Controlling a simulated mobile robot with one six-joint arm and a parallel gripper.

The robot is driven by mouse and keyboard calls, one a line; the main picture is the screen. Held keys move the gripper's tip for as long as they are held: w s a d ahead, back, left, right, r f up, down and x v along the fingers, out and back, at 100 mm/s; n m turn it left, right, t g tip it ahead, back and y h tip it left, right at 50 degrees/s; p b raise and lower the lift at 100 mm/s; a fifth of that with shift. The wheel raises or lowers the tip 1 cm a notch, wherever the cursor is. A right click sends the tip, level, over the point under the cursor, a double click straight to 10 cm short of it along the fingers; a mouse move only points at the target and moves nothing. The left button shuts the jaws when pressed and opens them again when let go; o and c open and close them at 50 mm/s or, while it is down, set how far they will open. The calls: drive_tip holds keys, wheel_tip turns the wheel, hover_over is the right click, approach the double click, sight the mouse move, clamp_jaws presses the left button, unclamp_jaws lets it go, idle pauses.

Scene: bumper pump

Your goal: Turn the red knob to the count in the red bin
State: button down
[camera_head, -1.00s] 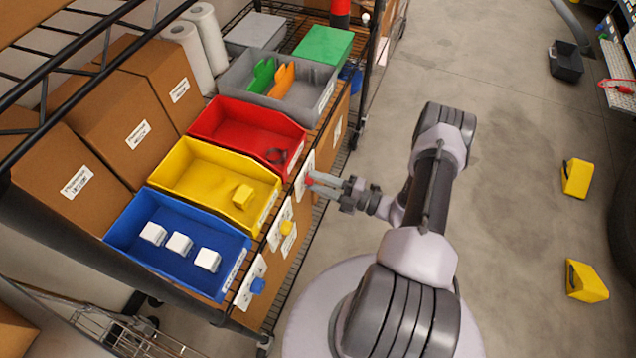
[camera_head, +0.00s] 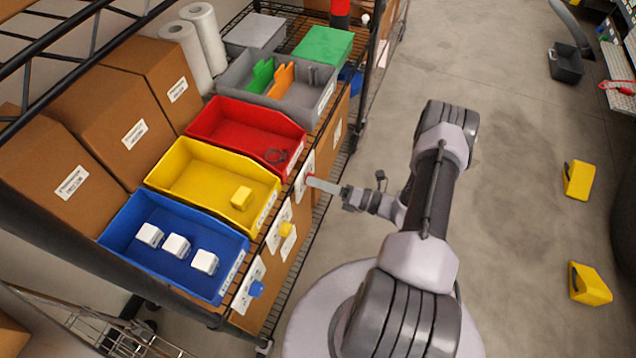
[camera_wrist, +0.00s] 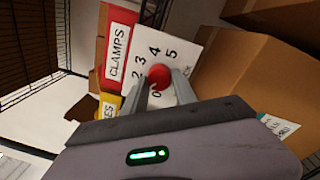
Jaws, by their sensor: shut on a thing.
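The red knob (camera_wrist: 159,77) sits on a white dial plate (camera_wrist: 196,45) with printed numbers; 0, 2, 3, 4 and 5 are readable in the wrist view. I cannot make out a pointer on the knob. My gripper (camera_wrist: 161,84) has one finger on each side of the knob and is shut on it. In the head view my gripper (camera_head: 316,183) reaches the red dial's plate from the right.
A yellow bin (camera_head: 190,168) holds one yellow block, and a blue bin (camera_head: 135,215) holds 3 white blocks. Yellow (camera_head: 286,229) and blue (camera_head: 256,289) knobs sit below them. Cardboard boxes (camera_head: 150,75) stand behind.

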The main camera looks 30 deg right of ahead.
drive_tip(key=shift+n, duration=0.4)
drive_tip(key=c, duration=1)
unclamp_jaws()
drive_tip(key=r+p+v, duration=0.1)
drive_tip(key=p+v, duration=0.1)
drive_tip(key=v, duration=1.5)
drive_tip(key=shift+d+f+p, duration=0.15)
drive_tip(key=shift+f+p, duration=0.15)
drive_tip(key=shift+f, duration=0.15)
drive_tip(key=shift+s, duration=0.15)
